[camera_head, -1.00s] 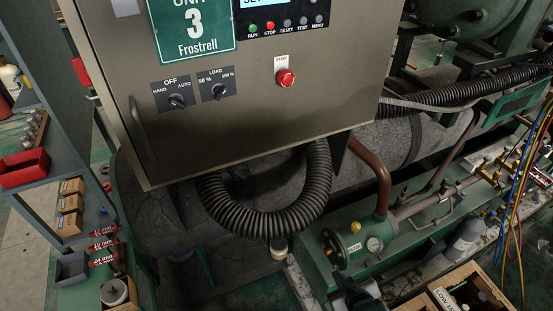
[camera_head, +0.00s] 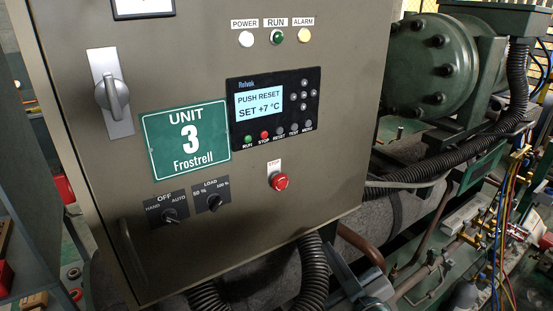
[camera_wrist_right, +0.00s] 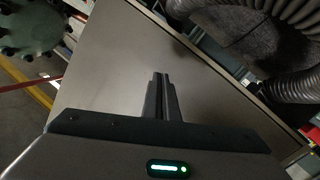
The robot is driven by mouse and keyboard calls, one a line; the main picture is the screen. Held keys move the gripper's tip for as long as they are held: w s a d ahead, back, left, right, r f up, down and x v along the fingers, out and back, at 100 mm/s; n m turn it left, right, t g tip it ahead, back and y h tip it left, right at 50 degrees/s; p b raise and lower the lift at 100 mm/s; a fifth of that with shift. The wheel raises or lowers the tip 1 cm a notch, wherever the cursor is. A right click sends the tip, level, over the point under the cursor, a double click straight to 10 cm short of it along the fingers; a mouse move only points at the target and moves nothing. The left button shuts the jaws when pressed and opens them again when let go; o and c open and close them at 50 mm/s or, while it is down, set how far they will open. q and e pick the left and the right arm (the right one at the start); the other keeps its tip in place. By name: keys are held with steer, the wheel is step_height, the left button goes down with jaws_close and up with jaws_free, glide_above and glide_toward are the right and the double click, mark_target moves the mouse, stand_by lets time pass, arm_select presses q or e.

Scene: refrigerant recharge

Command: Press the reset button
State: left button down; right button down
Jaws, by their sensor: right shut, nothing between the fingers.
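The reset button (camera_head: 279,132) is a small grey round button, third in the row under the display (camera_head: 259,103) on the dark control panel. The display reads "PUSH RESET" and "SET +7 °C". The green run button (camera_head: 248,140) and red stop button (camera_head: 264,135) are to its left. My right gripper (camera_head: 352,284) shows only in part, dark, at the bottom, below the cabinet and well below the reset button. In the right wrist view its fingers (camera_wrist_right: 161,82) are together and empty, before the plain cabinet face. My left gripper is not in view.
The grey cabinet (camera_head: 250,245) has a red stop knob (camera_head: 280,181) below the panel, two rotary switches (camera_head: 170,215) and a large handle (camera_head: 112,98) at left. Corrugated hose (camera_head: 314,270) and pipes lie below. The cabinet face around the buttons is clear.

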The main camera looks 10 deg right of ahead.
step_height(320, 180, up, 14)
steer(key=w+a+n+t+y, duration=0.1)
steer(key=a+n+t+y, duration=0.1)
steer(key=n+t+y, duration=0.35)
steer(key=n+y, duration=0.6)
glide_toward(279, 131)
steer(key=s+d+r, duration=0.2)
steer(key=s+r, duration=0.3)
steer(key=s, duration=0.1)
steer(key=shift+a+r+n+y, duration=0.2)
steer(key=shift+n+y, duration=0.05)
steer(key=shift+y, duration=0.4)
steer(key=w+a, duration=0.3)
steer(key=w, duration=0.5)
steer(key=shift+b, duration=0.3)
steer(key=shift+w+a, duration=0.25)
steer(key=shift+w, duration=0.55)
stand_by(0.6)
steer(key=shift+s, duration=0.15)
stand_by(0.3)
steer(key=shift+s+d, duration=0.25)
steer(key=shift+s, duration=0.35)
